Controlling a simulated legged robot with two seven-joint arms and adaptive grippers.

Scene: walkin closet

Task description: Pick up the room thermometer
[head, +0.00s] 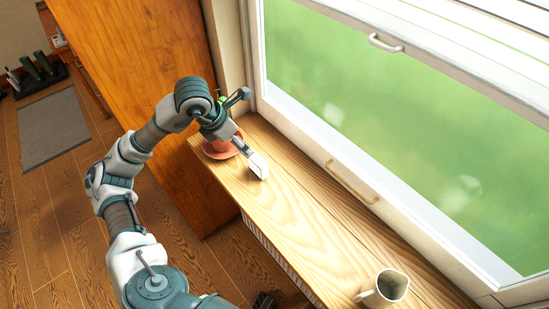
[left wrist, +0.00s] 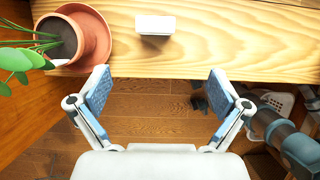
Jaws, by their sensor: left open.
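The room thermometer appears to be the small white box (head: 259,166) standing on the wooden window sill. In the left wrist view the white box (left wrist: 155,25) lies near the top, beyond the fingertips and between their lines; its display is not readable. My left gripper (head: 243,148) reaches over the sill from the left, close to the box. In the left wrist view my left gripper (left wrist: 158,88) is open, with blue pads apart and nothing between them. Whether a finger touches the box is not clear in the head view. My right gripper is not seen.
A potted plant in a terracotta pot (left wrist: 75,35) on a saucer (head: 219,149) stands left of the box, close to my gripper. A white mug (head: 384,289) stands at the sill's near end. The window (head: 400,100) bounds the sill. The sill between box and mug is clear.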

